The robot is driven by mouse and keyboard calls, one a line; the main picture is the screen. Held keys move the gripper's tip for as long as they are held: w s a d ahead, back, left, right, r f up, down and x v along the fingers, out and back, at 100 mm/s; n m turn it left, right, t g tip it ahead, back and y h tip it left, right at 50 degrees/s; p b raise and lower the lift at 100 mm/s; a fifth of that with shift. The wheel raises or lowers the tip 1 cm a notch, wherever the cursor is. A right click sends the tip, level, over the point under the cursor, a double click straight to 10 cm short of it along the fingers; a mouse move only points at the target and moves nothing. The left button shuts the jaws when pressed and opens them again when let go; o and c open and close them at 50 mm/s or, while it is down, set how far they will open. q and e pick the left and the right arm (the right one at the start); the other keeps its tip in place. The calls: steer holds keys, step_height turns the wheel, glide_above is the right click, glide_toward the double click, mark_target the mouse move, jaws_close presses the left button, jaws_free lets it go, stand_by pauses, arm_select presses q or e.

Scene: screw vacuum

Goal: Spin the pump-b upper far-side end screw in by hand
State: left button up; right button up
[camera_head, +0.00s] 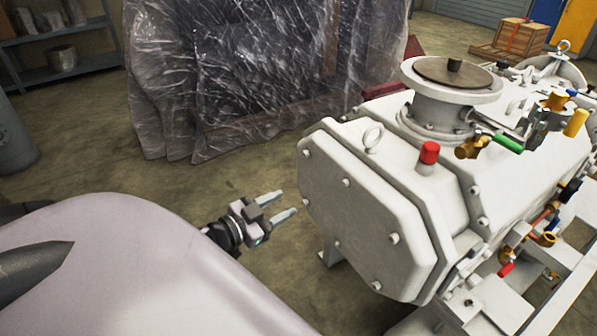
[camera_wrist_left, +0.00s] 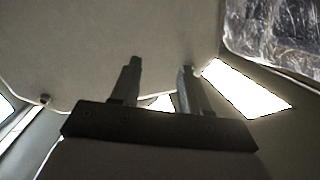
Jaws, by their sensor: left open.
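Pump-b is the large off-white machine at the right of the head view, with a many-sided end plate (camera_head: 362,215). Several screw heads sit around the plate's rim; the upper far-side screw (camera_head: 306,153) shows small at its upper left corner. My left gripper (camera_head: 287,203) is open and empty, its two fingers pointing at the plate's left side, below that screw. In the left wrist view, the open fingers (camera_wrist_left: 160,64) overlap the pale plate (camera_wrist_left: 70,45). My right gripper is not in view.
A plastic-wrapped load (camera_head: 250,75) stands behind, a shelf (camera_head: 62,70) at the far left. Bare floor (camera_head: 225,180) lies between the load and my gripper.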

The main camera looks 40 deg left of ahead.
mark_target(303, 154)
arm_select(q)
steer(key=w+a+r+m+h+b, duration=0.4)
steer(key=w+a+r+b, duration=0.1)
steer(key=a, duration=0.2)
steer(key=shift+t, duration=0.4)
steer(key=shift+b+x, duration=0.4)
steer(key=shift+x, duration=2.9)
steer(key=shift+s+d+r, duration=0.1)
steer(key=shift+r, duration=0.05)
jaws_close()
